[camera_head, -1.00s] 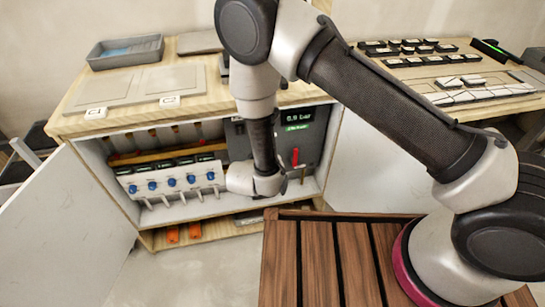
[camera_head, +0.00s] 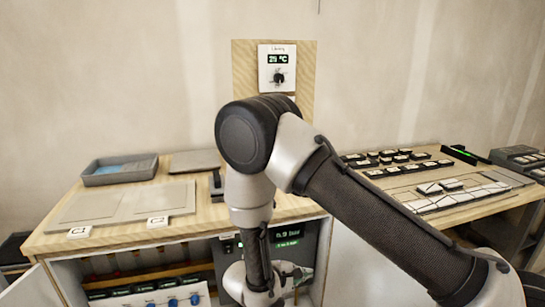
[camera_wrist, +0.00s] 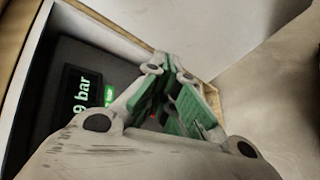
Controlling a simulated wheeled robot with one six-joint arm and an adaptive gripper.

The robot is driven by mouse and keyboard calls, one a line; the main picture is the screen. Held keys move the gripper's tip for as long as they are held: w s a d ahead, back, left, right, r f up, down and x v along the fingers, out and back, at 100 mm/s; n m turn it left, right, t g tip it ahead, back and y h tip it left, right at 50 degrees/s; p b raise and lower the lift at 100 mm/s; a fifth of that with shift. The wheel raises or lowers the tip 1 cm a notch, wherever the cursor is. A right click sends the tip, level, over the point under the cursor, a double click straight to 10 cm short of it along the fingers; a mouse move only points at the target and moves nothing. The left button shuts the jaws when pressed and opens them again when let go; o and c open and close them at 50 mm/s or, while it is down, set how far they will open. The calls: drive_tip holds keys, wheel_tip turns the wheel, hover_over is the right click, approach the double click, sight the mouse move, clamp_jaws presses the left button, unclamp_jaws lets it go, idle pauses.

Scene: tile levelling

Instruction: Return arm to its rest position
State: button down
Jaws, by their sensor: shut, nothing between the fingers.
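My arm rises from the lower right of the head view, bends at a high elbow and hangs down in front of the open cabinet. My gripper (camera_head: 292,274) is at the bottom of that view, in front of the dark unit with a green display (camera_head: 289,240). In the wrist view my gripper (camera_wrist: 190,118) has green finger pads, drawn together with nothing held between them. The dark unit's display, reading "9 bar" at its visible end, shows at the left of the wrist view (camera_wrist: 80,97). The lower cabinet is cut off in the head view.
The wooden bench top (camera_head: 190,220) carries a grey tray (camera_head: 120,170) and flat plates marked C1 and C2. A thermostat (camera_head: 278,68) reading 25 °C is on the wall panel. Small tiles (camera_head: 455,198) lie on the right bench. The cabinet's open door (camera_head: 355,265) is near my arm.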

drive_tip(key=s+d+r+m+g+y, duration=0.1)
drive_tip(key=s+d+r+m+y, duration=0.2)
drive_tip(key=s+d+r, duration=0.3)
drive_tip(key=s+d+r+m+g+y, duration=0.1)
drive_tip(key=s+d+r+m+y, duration=0.2)
drive_tip(key=d+r, duration=0.9)
drive_tip(key=s+d+r+m+g+y, duration=0.1)
drive_tip(key=s+d+r+m+y, duration=0.2)
drive_tip(key=r, duration=1.7)
drive_tip(key=s+d+m, duration=0.4)
drive_tip(key=s+d, duration=0.2)
drive_tip(key=s, duration=0.2)
drive_tip(key=shift+s+d+r, duration=0.15)
drive_tip(key=shift+d+r, duration=0.1)
drive_tip(key=c, duration=2.2)
unclamp_jaws()
drive_tip(key=shift+g, duration=0.3)
